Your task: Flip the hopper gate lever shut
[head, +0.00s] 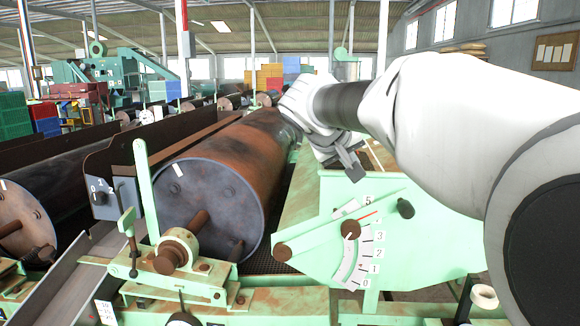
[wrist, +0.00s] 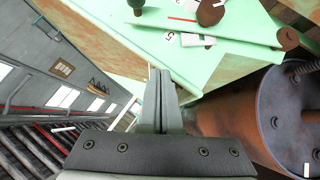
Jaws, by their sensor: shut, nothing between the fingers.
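The hopper gate lever (head: 330,233) is a pale green bar on the green hopper side plate (head: 420,245). It runs from a rusty pivot at lower left up to a dark knob (head: 405,208) at right. It lies across the upper part of a curved white scale (head: 345,262) marked 0 to 5, near a red line. My gripper (head: 352,168) is shut and empty, above and behind the lever, apart from it. In the wrist view the shut fingers (wrist: 160,75) point toward the green hopper, and the lever (wrist: 225,33) with its knob (wrist: 135,4) shows at the top.
A rusty drum (head: 225,185) lies left of the hopper. An upright green handle (head: 145,190) stands before it, beside a rusty clamp wheel (head: 172,256). A roll of tape (head: 484,296) sits at lower right. Room shows in front of the hopper plate.

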